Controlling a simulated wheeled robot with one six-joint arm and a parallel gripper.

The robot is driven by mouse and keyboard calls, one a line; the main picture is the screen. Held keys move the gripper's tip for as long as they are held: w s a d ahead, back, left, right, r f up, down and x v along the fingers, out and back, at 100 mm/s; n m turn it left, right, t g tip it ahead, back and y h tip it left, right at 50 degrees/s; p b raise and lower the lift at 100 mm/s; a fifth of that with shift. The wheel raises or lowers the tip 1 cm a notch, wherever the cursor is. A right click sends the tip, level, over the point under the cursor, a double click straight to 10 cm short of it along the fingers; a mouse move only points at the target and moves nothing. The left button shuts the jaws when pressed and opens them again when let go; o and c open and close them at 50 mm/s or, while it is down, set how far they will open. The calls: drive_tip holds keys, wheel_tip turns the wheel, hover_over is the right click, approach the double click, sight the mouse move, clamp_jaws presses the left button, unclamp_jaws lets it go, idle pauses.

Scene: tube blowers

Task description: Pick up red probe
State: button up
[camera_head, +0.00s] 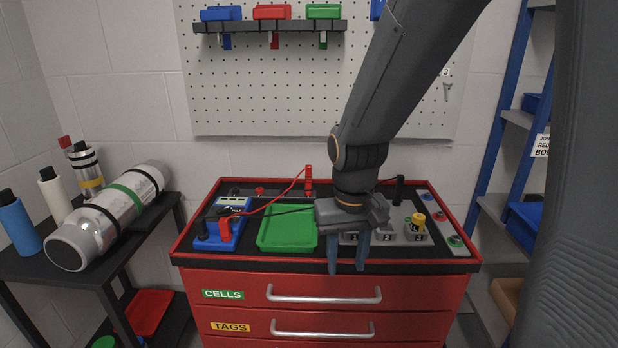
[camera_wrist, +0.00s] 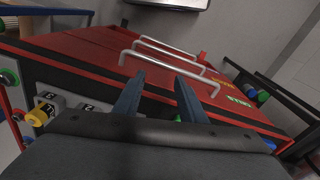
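The red probe (camera_head: 308,178) stands upright at the back of the red cabinet's top, behind the green tray (camera_head: 288,232). A thin red lead runs from it to the blue meter (camera_head: 222,228) at the left. My gripper (camera_head: 347,266) points down at the cabinet's front edge, to the right of and nearer than the probe. It is open, with a gap between its two blue-grey fingers and nothing seen between them. The wrist view also shows my gripper (camera_wrist: 159,98) open, above the cabinet's front with its drawer handles. I cannot make out the red probe in the wrist view.
A black probe (camera_head: 400,188) stands upright at the back right. Grey numbered blocks, one with a yellow cell (camera_head: 417,221), sit right of my gripper. A pegboard (camera_head: 270,90) rises behind. A side table with a large silver cylinder (camera_head: 112,214) stands left.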

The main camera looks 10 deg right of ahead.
sight(308, 166)
drive_tip(key=w+r+t+p, duration=0.1)
drive_tip(key=w+r+p, duration=0.1)
drive_tip(key=w, duration=0.9)
drive_tip(key=w+r+m+t+p, duration=0.1)
drive_tip(key=w+r, duration=0.4)
drive_tip(key=w, duration=0.6)
drive_tip(key=w+a+r+m+t+h+p, duration=0.1)
drive_tip(key=w+r+p, duration=0.1)
drive_tip(key=w, duration=0.9)
drive_tip(key=shift+w+r+p, duration=0.1)
drive_tip(key=shift+r+p, duration=0.3)
drive_tip(key=shift+r, duration=0.35)
drive_tip(key=shift+d+p+x, duration=0.1)
drive_tip(key=shift+p+x, duration=0.6)
drive_tip(key=shift+x, duration=1.1)
drive_tip(key=shift+d+p+x, duration=0.15)
drive_tip(key=shift+p+x, duration=0.5)
drive_tip(key=shift+x, duration=1.15)
clamp_jaws()
drive_tip(key=shift+t, duration=0.3)
wheel_tip(308, 166, up, 10)
drive_tip(key=b, duration=0.3)
drive_tip(key=shift+r, duration=0.1)
